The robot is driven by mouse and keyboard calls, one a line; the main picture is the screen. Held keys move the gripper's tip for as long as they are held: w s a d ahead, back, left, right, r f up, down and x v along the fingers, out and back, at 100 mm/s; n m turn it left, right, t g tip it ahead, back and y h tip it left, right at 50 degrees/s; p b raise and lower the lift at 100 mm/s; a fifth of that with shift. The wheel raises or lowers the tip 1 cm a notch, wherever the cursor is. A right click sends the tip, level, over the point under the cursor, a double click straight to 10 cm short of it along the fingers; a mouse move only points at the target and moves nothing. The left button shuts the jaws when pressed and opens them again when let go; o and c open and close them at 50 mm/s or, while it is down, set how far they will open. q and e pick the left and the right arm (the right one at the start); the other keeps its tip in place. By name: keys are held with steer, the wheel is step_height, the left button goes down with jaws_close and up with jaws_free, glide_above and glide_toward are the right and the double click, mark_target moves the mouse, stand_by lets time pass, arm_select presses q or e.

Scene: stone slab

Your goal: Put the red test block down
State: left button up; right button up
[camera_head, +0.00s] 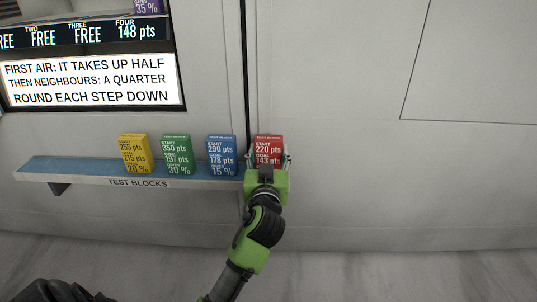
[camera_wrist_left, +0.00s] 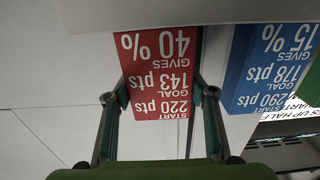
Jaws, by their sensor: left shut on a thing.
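The red test block (camera_head: 269,147) is upright at the right end of the row of blocks, by the right end of the shelf. It reads start 220 pts, goal 143 pts. My left gripper (camera_head: 268,163) is shut on it from the front, a finger on each side. In the left wrist view the red block (camera_wrist_left: 158,75) appears upside down between the fingers of my left gripper (camera_wrist_left: 160,95), and its label also reads gives 40 %. Whether its base touches the shelf is hidden behind the gripper. My right gripper is not in view.
A blue shelf (camera_head: 70,168) labelled test blocks runs along the wall. On it stand a yellow block (camera_head: 134,153), a green block (camera_head: 177,154) and, close left of the red one, a blue block (camera_head: 222,155). A lit sign (camera_head: 90,82) hangs above. The wall to the right is bare.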

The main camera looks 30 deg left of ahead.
arm_select(q)
steer(key=shift+f, duration=0.1)
steer(key=o, duration=1.5)
